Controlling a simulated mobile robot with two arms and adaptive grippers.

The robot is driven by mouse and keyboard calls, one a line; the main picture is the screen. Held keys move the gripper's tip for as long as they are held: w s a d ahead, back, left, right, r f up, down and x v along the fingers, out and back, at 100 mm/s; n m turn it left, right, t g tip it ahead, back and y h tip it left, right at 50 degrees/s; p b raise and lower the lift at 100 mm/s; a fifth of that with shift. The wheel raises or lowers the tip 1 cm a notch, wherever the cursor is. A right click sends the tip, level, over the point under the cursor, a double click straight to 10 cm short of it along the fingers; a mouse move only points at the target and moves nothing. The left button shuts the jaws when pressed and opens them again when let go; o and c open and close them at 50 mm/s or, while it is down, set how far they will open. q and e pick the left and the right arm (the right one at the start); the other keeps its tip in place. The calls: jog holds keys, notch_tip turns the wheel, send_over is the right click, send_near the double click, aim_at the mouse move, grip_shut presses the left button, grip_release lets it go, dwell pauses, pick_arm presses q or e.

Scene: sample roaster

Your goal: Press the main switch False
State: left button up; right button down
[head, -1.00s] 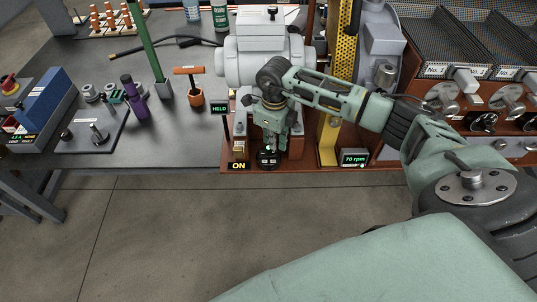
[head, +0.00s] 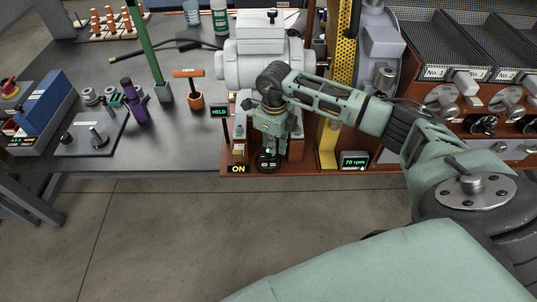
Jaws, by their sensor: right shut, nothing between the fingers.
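An ON sign (head: 238,169) is lit yellow at the front edge of the red-brown machine base. A small switch block (head: 239,148) stands just behind the sign. I take it for the main switch, but its lettering is too small to read. My right gripper (head: 268,151) is shut and empty, pointing down just right of the switch block. Its fingertips are over a round black fitting (head: 268,164), partly hiding it; I cannot tell whether they touch. My left gripper is not in view.
A HELD display (head: 219,112) stands behind and left of the switch block. A 70 rpm display (head: 355,161) is to the right. The grey motor (head: 262,58) is behind my right gripper.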

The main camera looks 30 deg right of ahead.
jog(key=shift+s+f+b, duration=0.1)
jog(key=shift+f+b, duration=0.75)
jog(key=shift+f, duration=0.2)
dwell(0.9)
jog(key=shift+f, duration=0.3)
jog(key=shift+r, duration=0.2)
jog(key=shift+r+p, duration=0.65)
jog(key=shift+r, duration=0.3)
jog(key=shift+r+p, duration=1.65)
jog(key=shift+r, duration=0.8)
jog(key=shift+f, duration=0.1)
